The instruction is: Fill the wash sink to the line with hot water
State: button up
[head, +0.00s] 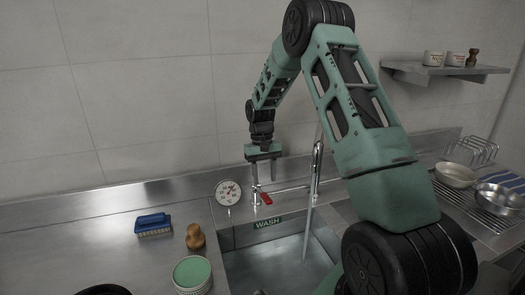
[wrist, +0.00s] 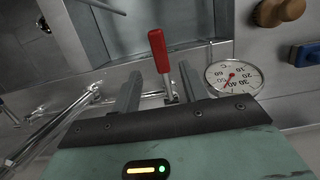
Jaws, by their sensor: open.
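The wash sink (head: 238,262) is a steel basin with a green WASH label (head: 267,224) on its back wall. The water level and fill line cannot be made out. The red tap lever (head: 266,198) is behind the sink; in the wrist view the red lever (wrist: 158,50) stands between my fingers. My gripper (head: 262,172) is open, just above the lever, its fingers (wrist: 159,72) apart on either side. A round dial thermometer (head: 228,192) is left of the lever; it also shows in the wrist view (wrist: 233,78).
A blue brush (head: 153,225), a wooden-knobbed brush (head: 195,237) and a green-topped tub (head: 192,273) stand on the counter left of the sink. Bowls (head: 456,175) and a rack (head: 475,150) are at right. A wall shelf (head: 445,72) holds cups.

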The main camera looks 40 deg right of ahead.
jog(key=b+v, duration=0.2)
jog(key=v, duration=0.9)
jog(key=shift+c, duration=0.3)
grip_shut()
jog(key=t+h+p, duration=0.2)
jog(key=t+p, duration=0.2)
jog(key=p, duration=0.1)
send_over(265, 196)
jog(key=f, duration=1.3)
jog(key=shift+s+a+f, duration=0.1)
jog(key=shift+s+f, duration=0.25)
jog(key=shift+f, duration=0.55)
